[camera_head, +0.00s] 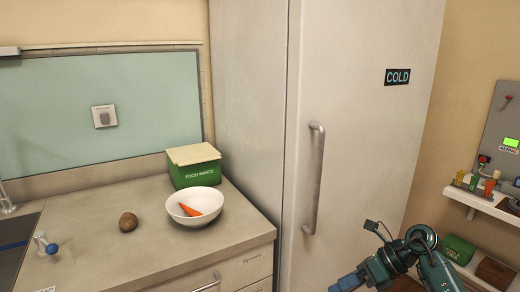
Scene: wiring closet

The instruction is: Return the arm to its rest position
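My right arm (428,262), dark teal, comes in at the bottom right in front of the tall fridge. Its blue end (347,283), at the bottom edge of the view, is where the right gripper lies. The fingers cannot be made out, so whether they are open or shut is unclear. This end is apart from the fridge handle and the counter items. My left gripper and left arm are not in view.
The counter (100,235) holds a white bowl (208,212) with a carrot (190,210) in it, a brown potato (128,222) and a green food waste box (193,172). The closed fridge (370,130) has a vertical handle (316,180). Shelves (480,203) stand at the right.

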